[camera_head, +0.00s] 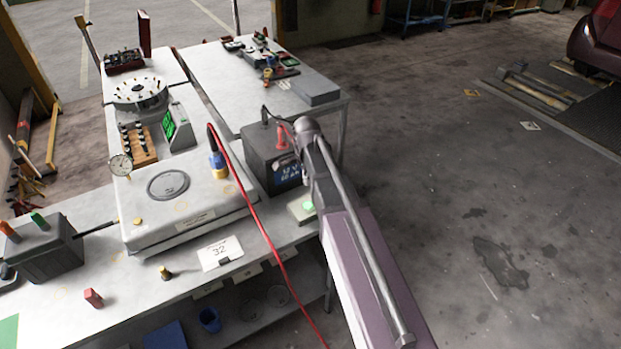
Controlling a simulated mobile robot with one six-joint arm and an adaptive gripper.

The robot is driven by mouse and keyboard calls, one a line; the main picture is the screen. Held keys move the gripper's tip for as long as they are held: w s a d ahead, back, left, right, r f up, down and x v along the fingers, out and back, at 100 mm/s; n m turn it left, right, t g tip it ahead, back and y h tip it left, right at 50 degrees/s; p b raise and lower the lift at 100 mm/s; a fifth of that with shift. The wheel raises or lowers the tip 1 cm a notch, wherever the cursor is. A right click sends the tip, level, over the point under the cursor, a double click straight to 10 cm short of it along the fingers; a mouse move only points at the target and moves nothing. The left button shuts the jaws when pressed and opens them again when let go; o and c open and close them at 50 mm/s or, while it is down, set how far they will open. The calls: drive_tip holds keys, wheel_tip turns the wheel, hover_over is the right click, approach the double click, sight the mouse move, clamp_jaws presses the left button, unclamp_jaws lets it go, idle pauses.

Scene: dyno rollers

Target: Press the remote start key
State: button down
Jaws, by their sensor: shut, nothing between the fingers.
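A small pale box with a lit green key (307,206) sits near the right edge of the front bench, just left of my arm. I take this to be the remote start key; its label cannot be read. My arm reaches up from the bottom right, past the box's right side, to a grey joint beside the dark battery. My gripper's fingers cannot be made out; they seem hidden behind the arm. I cannot see any contact with the green key.
The battery (272,160) stands behind the key box, close to my arm. A red cable (250,190) runs across the bench and over its front edge. Open floor (480,200) is at right.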

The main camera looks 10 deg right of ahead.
sight(308, 205)
drive_tip(key=shift+f+b, duration=4.2)
drive_tip(key=shift+f, duration=0.3)
drive_tip(key=shift+f, duration=0.1)
drive_tip(key=shift+f+b, duration=0.5)
drive_tip(key=shift+b, duration=0.1)
drive_tip(key=shift+s+f, duration=0.1)
drive_tip(key=shift+f, duration=0.05)
drive_tip(key=shift+s+b, duration=0.3)
drive_tip(key=shift+b, duration=0.05)
drive_tip(key=shift+s, duration=0.15)
